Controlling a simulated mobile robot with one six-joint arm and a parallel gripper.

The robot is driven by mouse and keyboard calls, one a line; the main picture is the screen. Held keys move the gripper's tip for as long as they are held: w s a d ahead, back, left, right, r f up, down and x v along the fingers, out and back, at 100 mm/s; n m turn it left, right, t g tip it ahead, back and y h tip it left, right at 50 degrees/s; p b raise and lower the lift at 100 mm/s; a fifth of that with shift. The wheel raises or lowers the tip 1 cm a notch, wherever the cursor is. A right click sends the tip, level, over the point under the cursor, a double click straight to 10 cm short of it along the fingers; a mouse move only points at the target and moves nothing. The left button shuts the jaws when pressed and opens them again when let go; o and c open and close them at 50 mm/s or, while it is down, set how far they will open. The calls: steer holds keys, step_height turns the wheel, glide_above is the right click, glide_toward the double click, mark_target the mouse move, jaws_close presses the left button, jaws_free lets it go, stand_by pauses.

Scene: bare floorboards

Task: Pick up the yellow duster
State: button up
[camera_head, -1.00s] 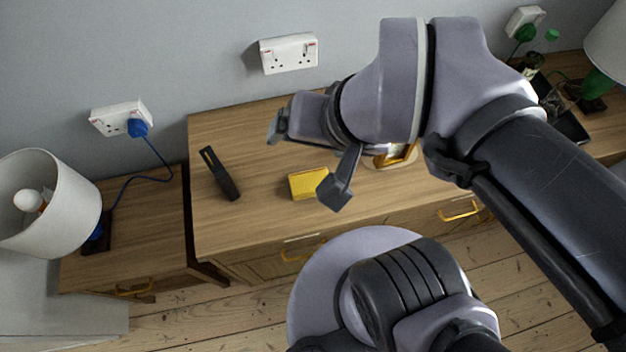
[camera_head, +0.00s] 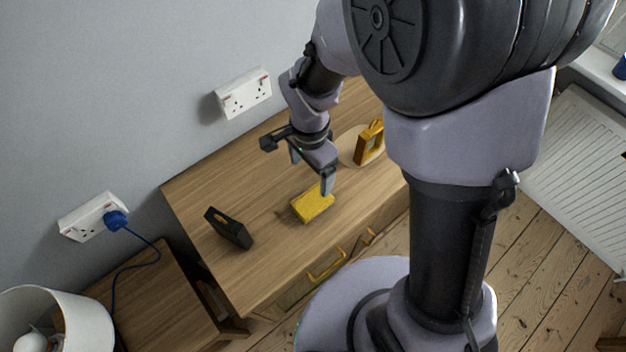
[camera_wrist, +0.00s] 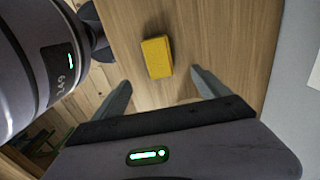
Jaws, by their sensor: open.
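The yellow duster (camera_head: 311,206) is a small yellow block lying on the wooden dresser top (camera_head: 270,240), near its front edge. In the wrist view the yellow duster (camera_wrist: 157,57) lies ahead of my gripper, roughly between the lines of its two fingers but beyond their tips. My gripper (camera_head: 312,174) is above the dresser, just behind and over the duster, with one finger overlapping its right end in the head view. In the wrist view my gripper (camera_wrist: 158,84) is open with its fingers wide apart and nothing between them.
A black object (camera_head: 229,228) stands left of the duster. A yellow-framed item (camera_head: 369,143) stands on a round pale mat (camera_head: 349,147) to the right. A lower bedside table (camera_head: 160,300) and a lamp (camera_head: 60,315) are at the left. Sockets (camera_head: 244,93) are on the wall.

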steer(key=b, duration=0.3)
glide_above(313, 200)
steer(key=f, duration=0.8)
steer(key=shift+w+a+f, duration=0.1)
steer(key=shift+a+f, duration=0.15)
steer(key=f+b, duration=0.1)
steer(key=f, duration=0.1)
steer(key=f+b, duration=0.1)
steer(key=f, duration=0.2)
steer(key=shift+d+f, duration=0.2)
steer(key=shift+f, duration=0.05)
steer(key=shift+r, duration=0.15)
steer(key=shift+c, duration=0.4)
steer(key=c, duration=1.4)
steer(key=shift+o, duration=0.2)
steer(key=shift+r, duration=0.1)
